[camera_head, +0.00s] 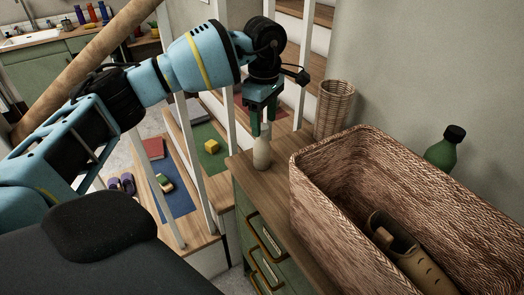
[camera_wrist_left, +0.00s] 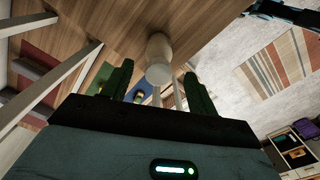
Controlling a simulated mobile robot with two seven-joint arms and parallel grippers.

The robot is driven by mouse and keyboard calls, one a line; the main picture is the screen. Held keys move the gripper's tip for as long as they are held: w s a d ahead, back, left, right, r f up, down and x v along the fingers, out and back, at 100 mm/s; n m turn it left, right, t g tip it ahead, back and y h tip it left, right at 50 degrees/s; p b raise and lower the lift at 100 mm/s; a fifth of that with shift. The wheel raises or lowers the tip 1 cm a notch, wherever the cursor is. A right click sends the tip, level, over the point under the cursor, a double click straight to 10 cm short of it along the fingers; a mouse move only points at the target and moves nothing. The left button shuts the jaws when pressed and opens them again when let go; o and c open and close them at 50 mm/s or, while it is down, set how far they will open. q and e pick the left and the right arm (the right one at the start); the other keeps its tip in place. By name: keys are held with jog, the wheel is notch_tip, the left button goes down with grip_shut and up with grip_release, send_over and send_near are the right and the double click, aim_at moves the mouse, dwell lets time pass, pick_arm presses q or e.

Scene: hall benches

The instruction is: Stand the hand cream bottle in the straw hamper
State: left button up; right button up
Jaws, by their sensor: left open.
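The hand cream bottle, a small pale cream bottle (camera_head: 262,154), stands upright on the wooden top of a green cabinet. My left gripper (camera_head: 262,132) points down over it, open, with its green fingers around or just above the bottle's upper part. In the left wrist view the bottle (camera_wrist_left: 159,58) shows between the two open fingers (camera_wrist_left: 158,72); whether they touch it I cannot tell. The straw hamper, a large brown woven basket (camera_head: 325,190), is open-topped and stands to the right of the bottle. My right gripper is out of view.
A tan and dark object (camera_head: 405,258) lies inside the hamper. A tall narrow wicker basket (camera_head: 334,108) stands behind the bottle, and a green bottle (camera_head: 444,150) behind the hamper. White stair posts (camera_head: 190,150) rise left of the cabinet (camera_head: 262,235).

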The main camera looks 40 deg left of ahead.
aim_at(262, 126)
pick_arm(q)
jog(key=f, duration=0.5)
jog(key=shift+a, duration=0.35)
grip_shut()
